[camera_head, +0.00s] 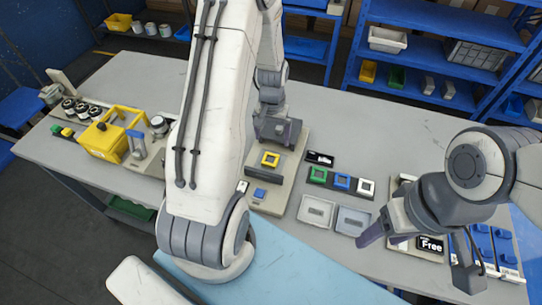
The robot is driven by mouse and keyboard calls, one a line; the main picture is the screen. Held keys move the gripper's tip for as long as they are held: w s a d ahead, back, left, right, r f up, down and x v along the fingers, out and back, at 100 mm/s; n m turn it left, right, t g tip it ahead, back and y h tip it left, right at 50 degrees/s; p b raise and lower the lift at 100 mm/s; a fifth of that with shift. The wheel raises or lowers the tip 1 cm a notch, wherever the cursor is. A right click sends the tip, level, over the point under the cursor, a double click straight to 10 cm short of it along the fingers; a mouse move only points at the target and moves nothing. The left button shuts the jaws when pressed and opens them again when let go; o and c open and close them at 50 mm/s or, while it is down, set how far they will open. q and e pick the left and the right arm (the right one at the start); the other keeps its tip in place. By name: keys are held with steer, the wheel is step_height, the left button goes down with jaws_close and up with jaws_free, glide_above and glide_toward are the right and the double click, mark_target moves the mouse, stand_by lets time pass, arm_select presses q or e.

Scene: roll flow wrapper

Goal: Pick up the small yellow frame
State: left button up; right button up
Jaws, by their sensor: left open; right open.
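The small yellow frame (270,159) is a square ring around a dark centre. It sits on a grey block on a beige board (270,207) in the middle of the table. My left gripper (278,132) is just behind the frame in the picture, dark grey and partly hidden, with its fingers hard to make out. I see no clear contact with the frame. My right gripper (416,262) is open and empty at the right, its two dark fingers spread wide, well away from the yellow frame.
Green (318,174), blue (341,181) and white (365,187) frames sit in a row to the right. Two grey trays (316,211) lie in front of them. A blue piece (260,194) is on the board. A yellow box (103,141) stands left.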

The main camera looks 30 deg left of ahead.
arm_select(q)
glide_above(270, 160)
step_height(270, 160, down, 5)
steer(key=shift+w+f+p, duration=0.1)
steer(key=shift+p, duration=0.35)
steer(key=shift+f+p, duration=0.45)
steer(key=shift+f, duration=0.1)
step_height(270, 160, down, 3)
steer(key=shift+f+p, duration=0.1)
steer(key=shift+p, duration=0.5)
steer(key=shift+f, duration=0.45)
steer(key=c, duration=1.4)
steer(key=shift+r, duration=0.1)
